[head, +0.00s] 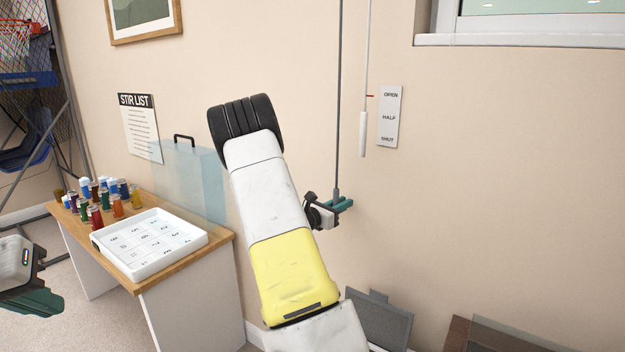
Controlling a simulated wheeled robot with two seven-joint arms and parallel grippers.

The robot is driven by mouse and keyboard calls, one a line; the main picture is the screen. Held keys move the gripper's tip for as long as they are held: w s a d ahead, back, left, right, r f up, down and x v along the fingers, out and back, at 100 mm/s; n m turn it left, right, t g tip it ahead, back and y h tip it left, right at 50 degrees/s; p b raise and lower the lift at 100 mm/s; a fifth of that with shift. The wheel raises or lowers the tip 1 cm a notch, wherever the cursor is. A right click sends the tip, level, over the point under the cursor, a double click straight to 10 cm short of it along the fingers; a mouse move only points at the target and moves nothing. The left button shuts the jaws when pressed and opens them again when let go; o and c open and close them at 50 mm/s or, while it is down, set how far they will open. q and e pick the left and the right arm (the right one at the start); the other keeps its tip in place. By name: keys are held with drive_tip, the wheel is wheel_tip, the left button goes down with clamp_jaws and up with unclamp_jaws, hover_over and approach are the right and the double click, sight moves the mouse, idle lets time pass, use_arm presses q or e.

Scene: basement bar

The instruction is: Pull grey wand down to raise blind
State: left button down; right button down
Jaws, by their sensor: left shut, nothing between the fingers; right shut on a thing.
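The grey wand (338,100) is a thin dark rod hanging straight down in front of the wall, running out of the top of the picture. My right gripper (340,205), with green fingertips, is shut on the wand at its lower end. A white cord (368,45) with a thicker white end piece (363,135) hangs just right of the wand. A small red marker (370,96) is level with OPEN on the OPEN/HALF/SHUT plate (390,117). No blind shows in the visible lower part of the window (540,10). My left gripper (40,300) is shut and empty at the lower left.
A wood-topped table (190,262) at left holds a white tray (150,271) of labelled cards, several coloured bottles (94,204) and a clear blue panel (190,180). Dark grey panels (382,322) lean low by the wall.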

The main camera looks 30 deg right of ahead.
drive_tip(key=shift+f, duration=2.3)
drive_tip(key=c, duration=1.5)
unclamp_jaws()
drive_tip(key=shift+f, duration=0.1)
drive_tip(key=shift+o, duration=0.8)
drive_tip(key=v, duration=0.7)
drive_tip(key=shift+a, duration=0.4)
drive_tip(key=shift+s+r, duration=0.25)
